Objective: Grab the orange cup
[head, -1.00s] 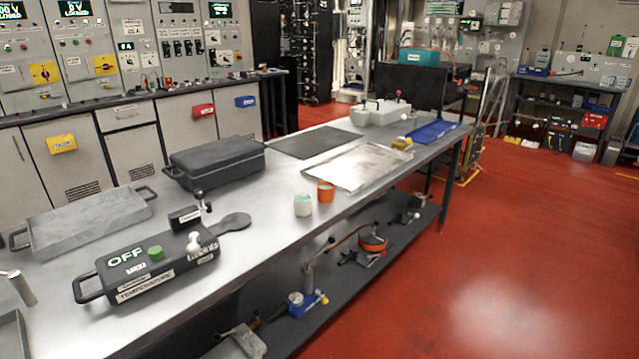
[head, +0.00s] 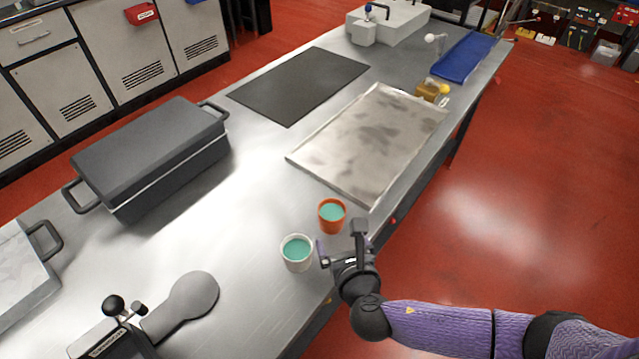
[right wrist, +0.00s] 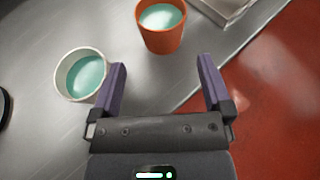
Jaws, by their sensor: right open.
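The orange cup (head: 331,216) stands upright on the metal table near its right edge, with teal contents. It also shows in the right wrist view (right wrist: 161,33), beyond the gap between my fingertips. A white cup (head: 296,254) with teal contents stands beside it, nearer to me; in the right wrist view the white cup (right wrist: 81,76) is just left of my left finger. My right gripper (head: 339,242) is open and empty, close to both cups. Its purple fingers (right wrist: 160,72) point toward the orange cup without enclosing it. My left gripper is not in view.
A metal tray (head: 372,139) lies just beyond the orange cup. A dark lidded case (head: 150,150) and a black mat (head: 300,84) are farther left and back. A dark paddle-shaped handle (head: 190,300) lies at the front. The table (head: 225,225) is clear left of the cups.

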